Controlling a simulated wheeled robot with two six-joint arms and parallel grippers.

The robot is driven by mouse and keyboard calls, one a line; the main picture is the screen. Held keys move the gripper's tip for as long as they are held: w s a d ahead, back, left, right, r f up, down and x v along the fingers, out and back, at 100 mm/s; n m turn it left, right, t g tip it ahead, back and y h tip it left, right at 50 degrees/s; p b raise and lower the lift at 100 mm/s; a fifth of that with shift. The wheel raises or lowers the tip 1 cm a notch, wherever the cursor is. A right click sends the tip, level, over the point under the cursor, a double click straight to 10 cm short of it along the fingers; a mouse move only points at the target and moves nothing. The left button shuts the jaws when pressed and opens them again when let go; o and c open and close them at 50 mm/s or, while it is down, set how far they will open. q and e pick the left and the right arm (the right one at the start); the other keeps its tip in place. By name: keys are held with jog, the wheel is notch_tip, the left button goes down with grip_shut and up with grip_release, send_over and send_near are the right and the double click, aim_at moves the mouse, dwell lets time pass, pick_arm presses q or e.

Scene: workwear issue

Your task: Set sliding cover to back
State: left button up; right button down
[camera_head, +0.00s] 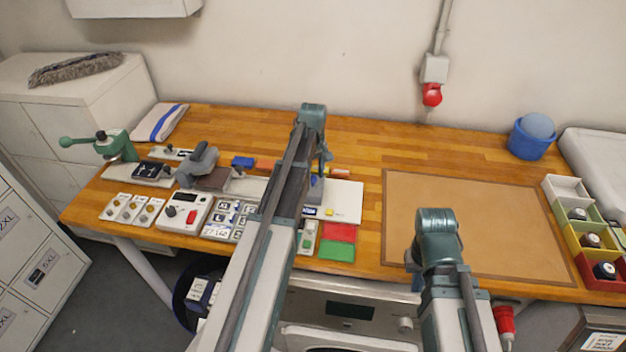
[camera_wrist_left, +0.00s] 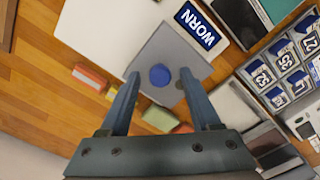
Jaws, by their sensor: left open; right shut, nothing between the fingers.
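A flat grey square cover with a round blue knob (camera_wrist_left: 160,75) shows in the left wrist view, beside a dark blue label reading WORN (camera_wrist_left: 197,25). In the head view the cover (camera_head: 316,190) is partly hidden by my left arm, and the WORN label (camera_head: 311,211) sits at its front. My left gripper (camera_wrist_left: 155,75) is open, its fingers apart on either side of the knob; I cannot tell whether they touch it. In the head view the left gripper (camera_head: 322,158) is largely hidden behind its arm. My right arm is over the bench's front edge; its gripper's fingers are hidden.
A white board (camera_head: 346,200) lies right of the cover, with red (camera_head: 339,232) and green (camera_head: 336,250) patches in front. Labelled tiles (camera_head: 228,214) and a boxed device (camera_head: 184,212) stand left. A brown mat (camera_head: 470,215) is clear.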

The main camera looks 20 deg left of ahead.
pick_arm(q)
grip_shut()
dwell(0.3)
dwell(1.1)
